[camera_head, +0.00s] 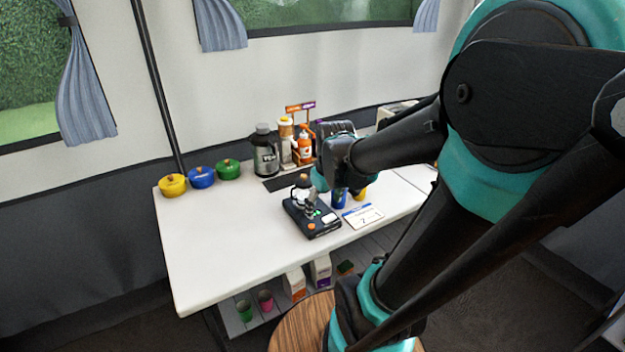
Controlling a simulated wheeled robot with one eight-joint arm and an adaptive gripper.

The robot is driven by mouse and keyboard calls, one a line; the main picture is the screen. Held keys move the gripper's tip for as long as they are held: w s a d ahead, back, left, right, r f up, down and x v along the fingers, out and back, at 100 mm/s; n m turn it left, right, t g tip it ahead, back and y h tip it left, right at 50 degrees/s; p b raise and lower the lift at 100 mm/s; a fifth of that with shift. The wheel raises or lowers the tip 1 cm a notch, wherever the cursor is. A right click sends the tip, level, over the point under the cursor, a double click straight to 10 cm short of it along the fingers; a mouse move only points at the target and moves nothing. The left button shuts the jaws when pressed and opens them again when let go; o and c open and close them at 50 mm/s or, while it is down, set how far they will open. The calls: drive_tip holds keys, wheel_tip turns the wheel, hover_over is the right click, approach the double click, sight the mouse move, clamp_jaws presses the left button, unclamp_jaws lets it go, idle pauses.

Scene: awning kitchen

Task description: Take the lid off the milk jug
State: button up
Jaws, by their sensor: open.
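A tall grey jug with a dark lid (263,129) stands at the back of the white table; the pale lettering on its body (265,157) is too small to read surely, and I cannot tell for certain that it is the milk jug. The lid sits on top of it. My gripper (313,193) is open, to the right of and nearer than this jug, apart from it. It is beside a small pale pot with a brown top (299,192) on a black appliance (321,223). The fingers are small and partly blend with the pot, so contact is unclear.
Yellow (172,186), blue (201,178) and green (228,169) lidded pots stand at the back left of the table (215,245). Bottles (304,148) crowd the jug's right side. A blue cup (339,198) and a card (362,216) are near my gripper. The table's left front is clear.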

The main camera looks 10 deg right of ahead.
drive_tip(key=w+a+r+n+g, duration=0.2)
drive_tip(key=w+r+n, duration=0.6)
drive_tip(key=w+r, duration=0.25)
drive_tip(key=n+g, duration=0.1)
drive_tip(key=n, duration=0.5)
approach(303, 175)
drive_tip(key=f, duration=0.4)
drive_tip(key=shift+w+a, duration=0.1)
drive_tip(key=shift+a, duration=0.15)
drive_tip(key=shift+d+f, duration=0.2)
drive_tip(key=shift+f, duration=2.5)
drive_tip(key=c, duration=1.6)
clamp_jaws()
